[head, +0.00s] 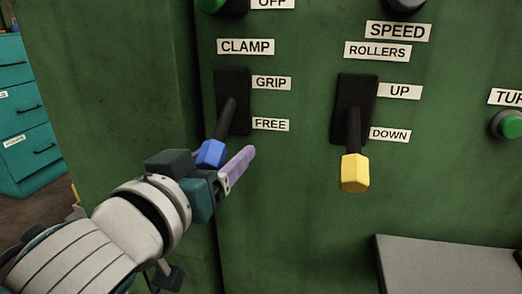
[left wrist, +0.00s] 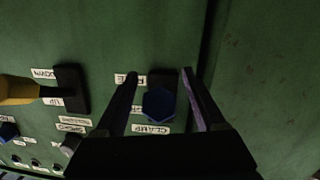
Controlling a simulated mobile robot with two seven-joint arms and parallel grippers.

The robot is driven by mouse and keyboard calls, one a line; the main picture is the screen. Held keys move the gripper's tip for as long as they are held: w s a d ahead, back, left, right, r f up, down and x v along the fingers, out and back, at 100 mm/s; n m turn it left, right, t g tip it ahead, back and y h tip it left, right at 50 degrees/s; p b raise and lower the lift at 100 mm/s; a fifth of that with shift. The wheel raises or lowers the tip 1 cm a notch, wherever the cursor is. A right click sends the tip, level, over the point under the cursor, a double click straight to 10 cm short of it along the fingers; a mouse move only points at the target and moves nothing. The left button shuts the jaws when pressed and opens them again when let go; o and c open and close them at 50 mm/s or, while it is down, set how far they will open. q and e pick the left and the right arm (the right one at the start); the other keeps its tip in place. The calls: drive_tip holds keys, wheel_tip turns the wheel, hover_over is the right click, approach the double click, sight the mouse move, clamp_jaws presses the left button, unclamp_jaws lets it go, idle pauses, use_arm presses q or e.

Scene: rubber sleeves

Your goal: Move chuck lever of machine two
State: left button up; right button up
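The clamp lever, a dark shaft with a blue knob (head: 211,153), sticks out of a black slot plate on the green machine (head: 290,210). It sits under a CLAMP label, with GRIP above and FREE below, and it hangs down toward FREE. My left gripper (head: 219,157) is at the knob, with a purple pad showing to its right. In the left wrist view the blue knob (left wrist: 158,103) lies between the two spread fingers (left wrist: 159,74), with gaps on both sides. I see no clear contact. My right gripper is out of view.
A green button (head: 508,124) is at the far right. A grey panel (head: 450,268) juts out at lower right. Teal drawers (head: 24,115) stand at the left.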

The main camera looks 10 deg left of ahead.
use_arm(q)
drive_tip(key=shift+s+r, duration=0.1)
drive_tip(key=shift+s, duration=0.05)
drive_tip(key=shift+s, duration=0.3)
drive_tip(key=s+a+p, duration=0.1)
drive_tip(key=s+p, duration=0.2)
drive_tip(key=s, duration=0.6)
drive_tip(key=shift+r, duration=0.45)
